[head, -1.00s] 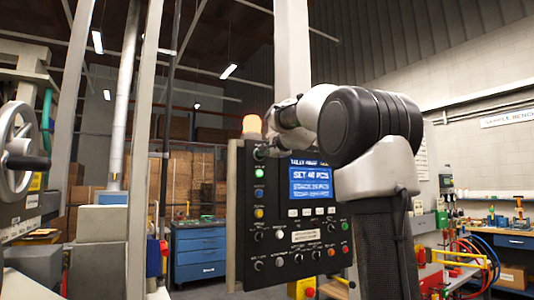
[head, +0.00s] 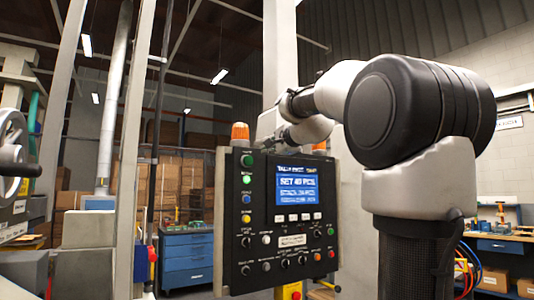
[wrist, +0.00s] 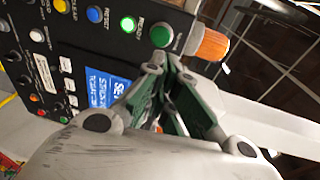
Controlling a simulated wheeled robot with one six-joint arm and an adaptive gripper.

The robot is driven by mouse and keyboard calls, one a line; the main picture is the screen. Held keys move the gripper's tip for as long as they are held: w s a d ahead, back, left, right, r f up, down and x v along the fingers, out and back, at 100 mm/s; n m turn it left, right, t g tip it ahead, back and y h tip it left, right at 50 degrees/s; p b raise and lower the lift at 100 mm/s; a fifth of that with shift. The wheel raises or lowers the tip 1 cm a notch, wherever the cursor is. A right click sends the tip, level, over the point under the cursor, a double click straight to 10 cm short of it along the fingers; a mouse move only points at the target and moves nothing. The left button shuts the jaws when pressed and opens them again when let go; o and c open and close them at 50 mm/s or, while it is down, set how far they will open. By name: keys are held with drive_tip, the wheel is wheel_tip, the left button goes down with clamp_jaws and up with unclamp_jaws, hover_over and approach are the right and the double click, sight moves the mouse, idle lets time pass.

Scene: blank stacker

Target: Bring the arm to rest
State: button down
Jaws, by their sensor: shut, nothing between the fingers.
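My gripper (wrist: 158,68) shows in the wrist view with its green-and-grey fingers together and nothing between them. The fingers are in front of the black control panel (wrist: 85,22), near its green buttons; I cannot tell the exact gap. In the head view my arm (head: 410,110) is bent in front of a pale post, its far end reaching toward the panel's upper side. The fingertips cannot be made out there. The panel (head: 255,235) carries a blue screen (head: 297,187) reading "SET 40 PCS"; the smaller lines are blurred.
An orange beacon (head: 240,133) tops the panel; it also shows in the wrist view (wrist: 210,45). A handwheel (head: 12,150) stands at far left, a blue drawer cabinet (head: 187,260) behind the panel, and a blue workbench (head: 505,245) at right. Pale posts rise close by.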

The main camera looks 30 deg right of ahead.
idle(0.6)
wheel_tip(320, 180, down, 12)
drive_tip(key=s+f+n+g+y, duration=0.1)
drive_tip(key=s+n+g, duration=0.1)
drive_tip(key=n+g, duration=0.3)
drive_tip(key=s+a+f+n+g, duration=0.2)
drive_tip(key=s+a+f+n, duration=0.1)
drive_tip(key=s+f, duration=0.6)
drive_tip(key=s+a+f+n+g, duration=0.3)
drive_tip(key=s+f+n, duration=0.3)
drive_tip(key=s+f, duration=0.4)
drive_tip(key=s+a+f+n+g, duration=0.2)
drive_tip(key=s+a+f+n, duration=0.1)
drive_tip(key=s+f, duration=0.7)
drive_tip(key=shift+s+a+f+n+g, duration=0.15)
drive_tip(key=shift+s+a+n+g, duration=0.2)
drive_tip(key=shift+n, duration=0.55)
drive_tip(key=shift+w+a, duration=0.1)
